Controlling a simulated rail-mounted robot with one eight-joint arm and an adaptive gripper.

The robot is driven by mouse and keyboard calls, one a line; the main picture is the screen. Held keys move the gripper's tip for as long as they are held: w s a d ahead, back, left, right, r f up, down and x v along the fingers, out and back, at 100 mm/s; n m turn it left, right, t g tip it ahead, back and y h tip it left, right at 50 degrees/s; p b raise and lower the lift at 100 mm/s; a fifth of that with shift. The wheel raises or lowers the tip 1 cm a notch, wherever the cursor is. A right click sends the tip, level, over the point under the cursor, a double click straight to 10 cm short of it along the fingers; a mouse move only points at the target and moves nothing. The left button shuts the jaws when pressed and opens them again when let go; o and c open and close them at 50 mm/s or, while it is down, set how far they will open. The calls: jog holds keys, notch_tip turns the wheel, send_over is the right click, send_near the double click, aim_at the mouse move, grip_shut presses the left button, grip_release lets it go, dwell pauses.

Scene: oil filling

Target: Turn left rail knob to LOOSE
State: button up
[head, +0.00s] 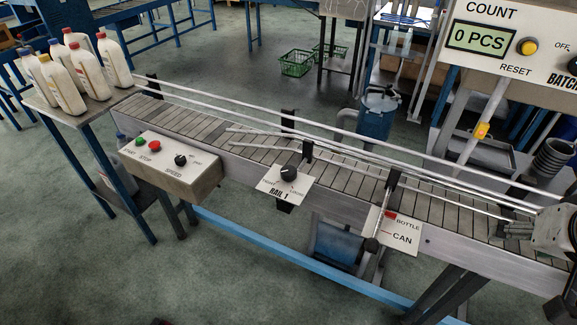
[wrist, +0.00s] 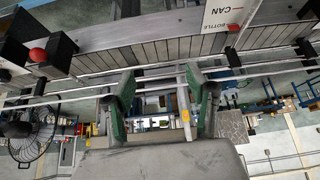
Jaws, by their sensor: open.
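The left rail knob (head: 289,173) is a round black knob on a white plate marked RAIL 1 (head: 276,190), on the conveyor's near side. Small lettering flanks it on both sides; its pointer direction is too small to tell. My gripper (head: 512,229) is at the far right of the head view, over the right part of the conveyor, well apart from the knob. In the wrist view my gripper (wrist: 164,92) shows two green-lined fingers spread wide with nothing between them. The RAIL 1 knob cannot be made out in the wrist view.
Guide rails (head: 330,128) run along the conveyor (head: 240,140). A BOTTLE/CAN plate (head: 398,233) with a lever stands between knob and gripper. A control box (head: 170,172) with buttons and a SPEED knob is left. White bottles (head: 65,80) stand on a table at upper left.

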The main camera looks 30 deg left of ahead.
jog(key=w+a+r+n+g+p, duration=0.15)
jog(key=w+a, duration=0.25)
jog(key=a, duration=0.5)
jog(key=w+a+r+n+g+p, duration=0.15)
jog(key=w+a, duration=0.35)
jog(key=a, duration=0.5)
jog(key=w+a+r+n+g+p, duration=0.1)
jog(key=w+a+r+n, duration=0.2)
jog(key=a, duration=0.6)
jog(key=n+g+p, duration=0.1)
jog(key=n+g, duration=0.1)
jog(key=n, duration=0.1)
send_near(288, 170)
jog(key=shift+h, duration=0.3)
jog(key=f+b, duration=0.2)
jog(key=f, duration=0.1)
jog(key=f+b, duration=0.2)
jog(key=f, duration=0.1)
jog(key=f+b, duration=0.2)
jog(key=f, duration=0.1)
jog(key=shift+w+a+f+b, duration=0.1)
jog(key=shift+a+f+b, duration=0.05)
jog(key=shift+a+b, duration=0.2)
jog(key=c, duration=1.1)
